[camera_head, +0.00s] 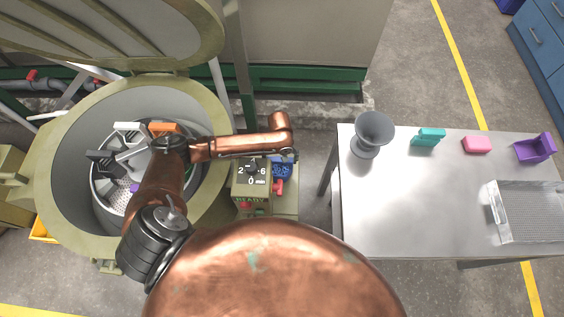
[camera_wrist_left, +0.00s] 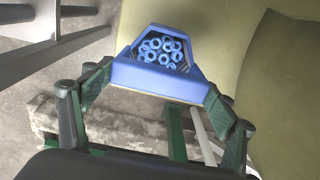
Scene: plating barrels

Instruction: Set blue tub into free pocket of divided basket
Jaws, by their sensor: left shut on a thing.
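My left gripper (camera_head: 287,157) is shut on the blue tub (camera_head: 283,171), beside the control box at the right of the barrel. In the left wrist view the blue tub (camera_wrist_left: 160,82) sits between the two fingers, with several small blue rings inside. The divided basket (camera_head: 116,200) is round and perforated, inside the open barrel at the left. White (camera_head: 128,127), orange (camera_head: 164,127), dark (camera_head: 101,160) and purple (camera_head: 134,188) parts show in it. My left arm covers its right part, so I cannot tell which pocket is free. My right gripper is out of view.
The barrel's rim (camera_head: 50,205) and raised lid (camera_head: 110,30) surround the basket. The control box (camera_head: 252,180) stands close to the tub.

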